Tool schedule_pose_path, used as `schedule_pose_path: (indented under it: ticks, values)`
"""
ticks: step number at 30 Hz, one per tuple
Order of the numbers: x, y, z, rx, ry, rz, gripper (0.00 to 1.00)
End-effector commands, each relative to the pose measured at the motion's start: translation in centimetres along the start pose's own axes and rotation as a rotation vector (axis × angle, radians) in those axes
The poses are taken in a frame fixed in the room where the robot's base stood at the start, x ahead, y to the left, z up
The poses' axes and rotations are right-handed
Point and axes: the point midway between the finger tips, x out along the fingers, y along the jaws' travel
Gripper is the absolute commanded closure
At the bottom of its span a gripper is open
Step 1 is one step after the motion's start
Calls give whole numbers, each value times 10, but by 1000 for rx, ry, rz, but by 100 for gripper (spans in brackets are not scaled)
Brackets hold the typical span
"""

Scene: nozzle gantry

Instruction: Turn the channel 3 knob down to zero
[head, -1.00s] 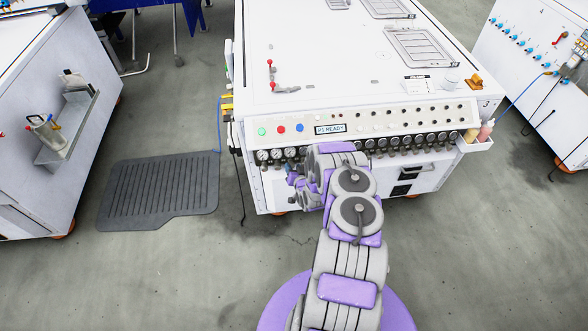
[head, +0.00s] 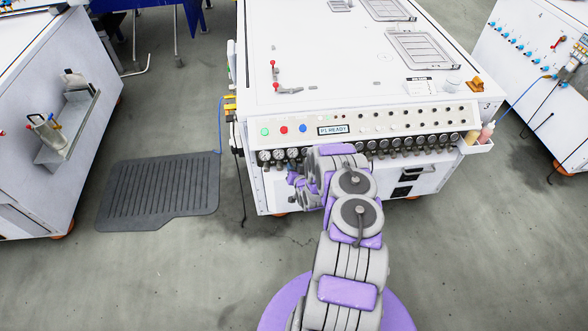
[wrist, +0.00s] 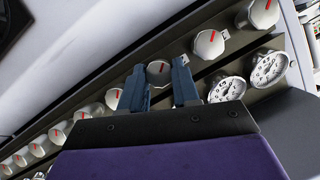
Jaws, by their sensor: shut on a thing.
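In the wrist view, my gripper (wrist: 160,80) has its two blue fingers on either side of a pale round knob (wrist: 158,70) with a red pointer mark. The jaws are shut on this knob. It is third from the right among the knobs visible in the slanted row. I cannot read its channel label. In the head view, my arm reaches the front panel of the white machine (head: 310,70), and my fingers and the held knob are hidden behind the arm.
Two similar knobs (wrist: 210,44) lie up and right of the held one, and several more (wrist: 80,118) run down left. Dial gauges (wrist: 268,68) sit close below right. In the head view, a dark mat (head: 160,190) lies on the floor at left.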

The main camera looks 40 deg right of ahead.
Motion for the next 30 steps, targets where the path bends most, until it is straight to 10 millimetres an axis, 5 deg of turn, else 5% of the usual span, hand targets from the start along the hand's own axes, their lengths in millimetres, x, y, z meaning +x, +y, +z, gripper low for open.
schedule_pose_path:
  ticks: [24,25,30]
  values:
    - [-1,2,3,-126,-7,58,100]
    - [-1,2,3,-126,-7,58,67]
    - [-1,1,2,-126,-6,56,58]
